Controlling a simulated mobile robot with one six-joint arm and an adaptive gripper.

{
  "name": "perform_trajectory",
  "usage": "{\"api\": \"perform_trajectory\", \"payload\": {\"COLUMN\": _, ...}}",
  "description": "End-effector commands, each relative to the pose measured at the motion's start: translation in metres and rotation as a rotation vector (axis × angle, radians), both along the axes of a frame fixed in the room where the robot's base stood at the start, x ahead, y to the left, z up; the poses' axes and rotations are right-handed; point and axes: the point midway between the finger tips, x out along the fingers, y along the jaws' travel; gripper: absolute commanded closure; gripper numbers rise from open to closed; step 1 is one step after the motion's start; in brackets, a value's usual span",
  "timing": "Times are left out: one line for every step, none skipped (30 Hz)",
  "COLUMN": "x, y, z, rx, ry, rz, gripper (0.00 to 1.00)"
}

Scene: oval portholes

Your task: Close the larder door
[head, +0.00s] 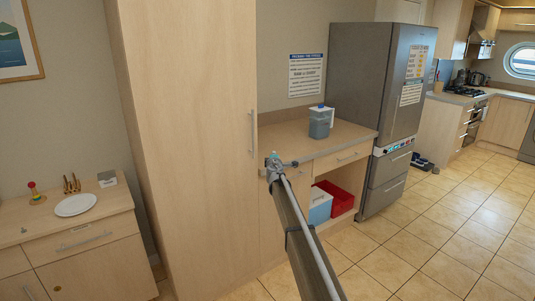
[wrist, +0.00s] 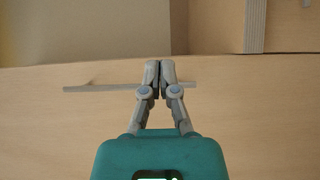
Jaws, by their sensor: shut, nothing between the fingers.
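The larder is the tall pale-wood cabinet; its door (head: 190,130) fills the left middle of the head view and looks flush, with no clear gap. A slim vertical bar handle (head: 252,131) sits near its right edge. My gripper (head: 272,160) is just right of and below that handle in the head view, its fingers small there. In the wrist view my gripper (wrist: 158,72) is shut and empty, over the door's edge. The handle (wrist: 100,87) runs crosswise behind the fingers, which hide its middle; I cannot tell whether they touch it. The door surface (wrist: 50,130) fills the lower part.
Right of the larder is a worktop (head: 345,133) with a grey-blue container (head: 320,123), above a drawer (head: 340,157) and an open shelf holding a red bin (head: 338,198). A steel fridge (head: 372,85) stands beyond. A low cabinet (head: 75,240) stands left. Tiled floor is clear at right.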

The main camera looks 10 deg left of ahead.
Motion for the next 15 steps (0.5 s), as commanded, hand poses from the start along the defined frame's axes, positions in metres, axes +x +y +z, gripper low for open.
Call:
{"api": "perform_trajectory", "payload": {"x": -0.005, "y": -0.007, "z": 0.000, "rx": 0.000, "ry": 0.000, "rz": -0.001, "gripper": 1.00}}
{"api": "perform_trajectory", "payload": {"x": -0.007, "y": -0.010, "z": 0.000, "rx": 0.000, "ry": 0.000, "rz": -0.001, "gripper": 1.00}}
{"api": "perform_trajectory", "payload": {"x": -0.008, "y": -0.012, "z": 0.000, "rx": 0.000, "ry": 0.000, "rz": 0.000, "gripper": 1.00}}
{"api": "perform_trajectory", "payload": {"x": -0.009, "y": -0.014, "z": 0.000, "rx": 0.000, "ry": 0.000, "rz": 0.000, "gripper": 1.00}}
{"api": "perform_trajectory", "payload": {"x": -0.010, "y": -0.015, "z": 0.000, "rx": 0.000, "ry": 0.000, "rz": 0.000, "gripper": 1.00}}
{"api": "perform_trajectory", "payload": {"x": -0.011, "y": -0.017, "z": 0.000, "rx": 0.000, "ry": 0.000, "rz": 0.000, "gripper": 1.00}}
{"api": "perform_trajectory", "payload": {"x": -0.012, "y": -0.018, "z": 0.000, "rx": 0.000, "ry": 0.000, "rz": 0.000, "gripper": 1.00}}
{"api": "perform_trajectory", "payload": {"x": -0.012, "y": -0.019, "z": 0.000, "rx": 0.000, "ry": 0.000, "rz": 0.000, "gripper": 1.00}}
{"api": "perform_trajectory", "payload": {"x": -0.012, "y": -0.019, "z": 0.000, "rx": 0.000, "ry": 0.000, "rz": 0.000, "gripper": 1.00}}
{"api": "perform_trajectory", "payload": {"x": -0.012, "y": -0.020, "z": 0.000, "rx": 0.000, "ry": 0.000, "rz": 0.000, "gripper": 1.00}}
{"api": "perform_trajectory", "payload": {"x": -0.012, "y": -0.020, "z": 0.000, "rx": 0.000, "ry": 0.000, "rz": 0.000, "gripper": 1.00}}
{"api": "perform_trajectory", "payload": {"x": -0.012, "y": -0.020, "z": 0.000, "rx": 0.000, "ry": 0.000, "rz": 0.000, "gripper": 1.00}}
{"api": "perform_trajectory", "payload": {"x": -0.012, "y": -0.020, "z": 0.000, "rx": 0.000, "ry": 0.000, "rz": 0.000, "gripper": 1.00}}
{"api": "perform_trajectory", "payload": {"x": -0.012, "y": -0.020, "z": 0.000, "rx": 0.000, "ry": 0.000, "rz": 0.000, "gripper": 1.00}}
{"api": "perform_trajectory", "payload": {"x": -0.012, "y": -0.020, "z": 0.000, "rx": 0.000, "ry": 0.000, "rz": 0.000, "gripper": 1.00}}
